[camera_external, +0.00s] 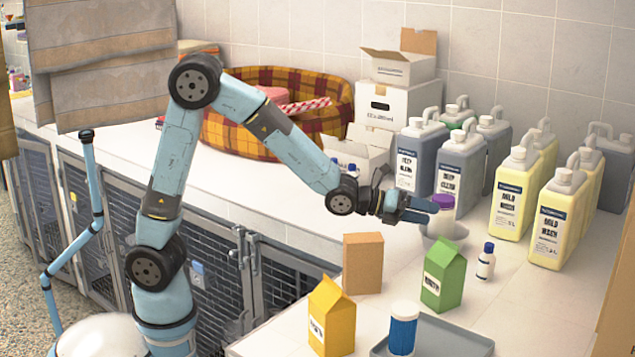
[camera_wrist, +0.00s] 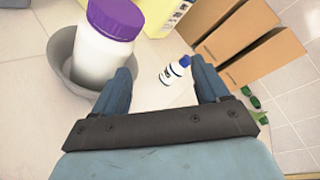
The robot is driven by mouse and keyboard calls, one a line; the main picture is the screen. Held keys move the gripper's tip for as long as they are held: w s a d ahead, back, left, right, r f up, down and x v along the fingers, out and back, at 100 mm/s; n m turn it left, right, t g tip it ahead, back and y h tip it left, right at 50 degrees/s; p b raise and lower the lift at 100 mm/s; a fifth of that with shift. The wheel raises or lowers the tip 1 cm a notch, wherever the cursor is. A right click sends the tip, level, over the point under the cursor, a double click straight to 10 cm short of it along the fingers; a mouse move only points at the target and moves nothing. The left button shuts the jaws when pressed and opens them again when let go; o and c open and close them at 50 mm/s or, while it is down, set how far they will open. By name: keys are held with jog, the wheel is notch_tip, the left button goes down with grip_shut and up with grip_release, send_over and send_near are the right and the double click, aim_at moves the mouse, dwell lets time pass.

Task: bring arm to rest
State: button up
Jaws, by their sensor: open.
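My arm reaches from the left over the white counter (camera_external: 300,215) in the external view. My gripper (camera_external: 425,210) is at its end, close to a white jar with a purple lid (camera_external: 443,201). In the wrist view my gripper (camera_wrist: 162,90) has its two blue fingers apart, with nothing held between them. The purple-lidded jar (camera_wrist: 100,50) stands in a grey bowl (camera_wrist: 63,65), to the left of the fingers. A small white bottle with a blue cap (camera_wrist: 175,70) shows beyond the gap between the fingers.
Large jugs (camera_external: 460,165) and yellow jugs (camera_external: 515,190) stand behind and right of my gripper. Cartons (camera_external: 444,275), a brown box (camera_external: 362,263), a small bottle (camera_external: 486,262) and a grey tray (camera_external: 450,338) are in front. A plaid basket (camera_external: 230,135) stands behind my arm.

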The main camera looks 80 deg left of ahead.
jog(key=s+a+r+n+g+y, duration=0.1)
jog(key=s+a+r+n+g, duration=0.15)
jog(key=s+n, duration=0.6)
jog(key=s+a+r+n+g+y, duration=0.15)
jog(key=s+a+r+n, duration=0.35)
jog(key=s, duration=0.6)
jog(key=s+f+n+g, duration=0.2)
jog(key=s+n, duration=0.5)
jog(key=s, duration=0.5)
jog(key=s+f+n+g, duration=0.1)
jog(key=s+n+g, duration=0.2)
jog(key=s+n, duration=0.5)
jog(key=s, duration=0.4)
jog(key=shift+s+f+g, duration=0.3)
jog(key=shift+s+f, duration=0.05)
jog(key=shift+s, duration=0.05)
